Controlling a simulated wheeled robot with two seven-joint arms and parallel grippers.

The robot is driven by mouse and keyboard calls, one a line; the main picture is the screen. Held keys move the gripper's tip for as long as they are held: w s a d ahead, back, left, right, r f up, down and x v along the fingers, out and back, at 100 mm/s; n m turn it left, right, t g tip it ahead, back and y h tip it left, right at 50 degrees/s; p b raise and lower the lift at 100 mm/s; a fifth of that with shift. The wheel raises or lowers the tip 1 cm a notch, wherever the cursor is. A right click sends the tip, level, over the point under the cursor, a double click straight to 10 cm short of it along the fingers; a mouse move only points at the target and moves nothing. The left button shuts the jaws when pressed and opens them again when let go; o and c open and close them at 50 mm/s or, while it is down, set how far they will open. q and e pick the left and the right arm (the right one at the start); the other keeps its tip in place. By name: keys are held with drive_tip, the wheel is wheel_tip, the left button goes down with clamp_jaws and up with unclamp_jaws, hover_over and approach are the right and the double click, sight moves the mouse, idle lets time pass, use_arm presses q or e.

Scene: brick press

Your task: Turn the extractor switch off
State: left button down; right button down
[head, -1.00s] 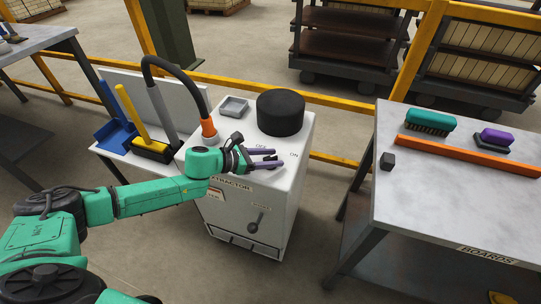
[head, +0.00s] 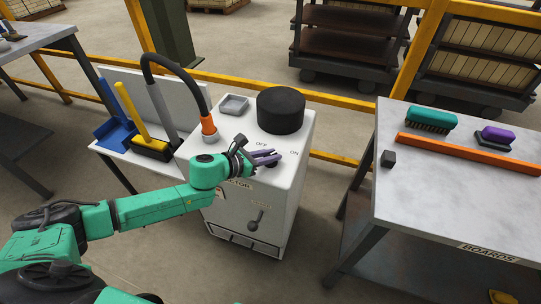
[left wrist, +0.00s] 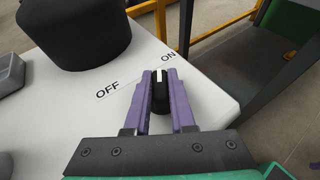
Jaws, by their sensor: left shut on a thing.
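The extractor is a white cabinet (head: 290,190) with a black round cap (head: 281,110) on top. Its switch is a black knob (left wrist: 160,95) with a white line, on the top near the OFF label (left wrist: 107,90) and ON label (left wrist: 168,57). In the left wrist view the line points up the picture, roughly to ON. My left gripper (left wrist: 160,80) has its purple fingers on both sides of the knob and is shut on it. In the head view the left gripper (head: 275,157) largely hides the knob. My right gripper is not in view.
A hose with an orange cuff (head: 208,126) rises beside my left gripper. A grey tray (head: 234,105) sits on the cabinet top. A lever (head: 257,220) is on the cabinet front. The boards table (head: 430,200) stands to the right, with floor between it and the cabinet.

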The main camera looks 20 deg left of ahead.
use_arm(q)
drive_tip(key=shift+d+r+n+t+y+p, duration=0.1)
drive_tip(key=shift+r+n+t+y+p, duration=0.1)
drive_tip(key=shift+n+t+y+p, duration=0.45)
drive_tip(key=n+t+y+p, duration=0.1)
drive_tip(key=n+y+p, duration=0.2)
drive_tip(key=n+y, duration=0.2)
drive_tip(key=shift+r+y+p, duration=0.15)
drive_tip(key=shift+y+p, duration=0.1)
drive_tip(key=shift+p, duration=0.15)
drive_tip(key=n+y+p, duration=0.2)
drive_tip(key=n+y, duration=0.1)
drive_tip(key=y, duration=0.1)
drive_tip(key=shift+n, duration=0.25)
drive_tip(key=n+y, duration=0.1)
drive_tip(key=n+g+y, duration=0.1)
drive_tip(key=y, duration=0.1)
drive_tip(key=shift+f+n+p, duration=0.25)
drive_tip(key=shift+n+p, duration=0.05)
drive_tip(key=shift+p, duration=0.05)
drive_tip(key=shift+n+g+y, duration=1.05)
drive_tip(key=shift+n+y, duration=0.45)
drive_tip(key=shift+y, duration=0.1)
drive_tip(key=c, duration=0.8)
unclamp_jaws()
drive_tip(key=shift+o, duration=0.2)
